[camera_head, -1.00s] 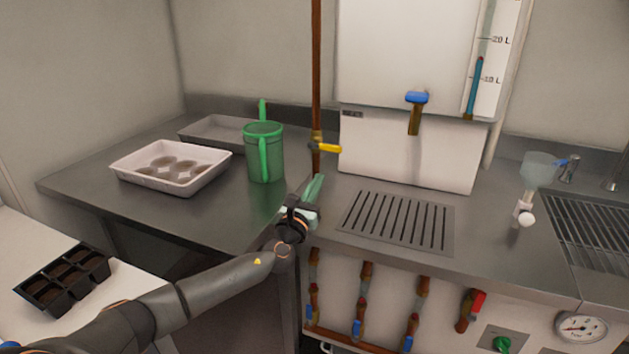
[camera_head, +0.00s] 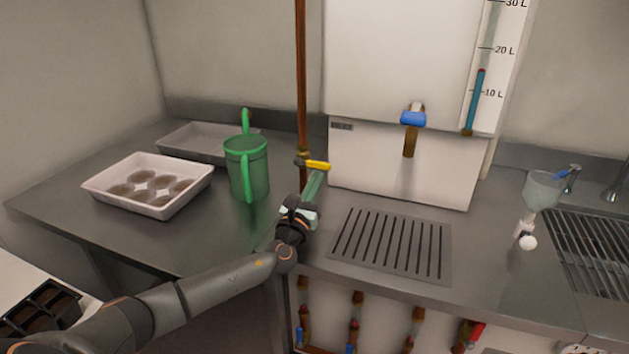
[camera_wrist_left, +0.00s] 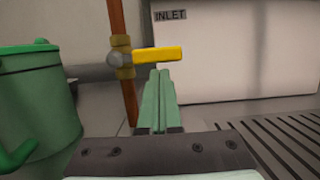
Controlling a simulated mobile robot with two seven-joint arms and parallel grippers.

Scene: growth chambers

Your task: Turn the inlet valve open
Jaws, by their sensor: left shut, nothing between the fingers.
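The inlet valve has a yellow lever (camera_head: 318,165) on a brass body (camera_head: 302,158) set in a vertical copper pipe (camera_head: 302,90). The lever points right, crosswise to the pipe. In the left wrist view the yellow lever (camera_wrist_left: 157,54) is straight ahead, right of the pipe, beside a label reading INLET (camera_wrist_left: 170,15). My left gripper (camera_head: 316,182) is shut and empty, its pale green fingers pointing up toward the lever. In the wrist view the fingertips (camera_wrist_left: 158,72) appear just below the lever; I cannot tell whether they touch. My right gripper is not in view.
A green watering jug (camera_head: 246,168) stands close left of my gripper. A white tray (camera_head: 160,208) and a grey tray (camera_head: 190,142) lie further left. The white tank (camera_head: 400,60) with a blue-handled tap (camera_head: 413,118) is behind, and a slotted drain (camera_head: 390,245) lies to the right.

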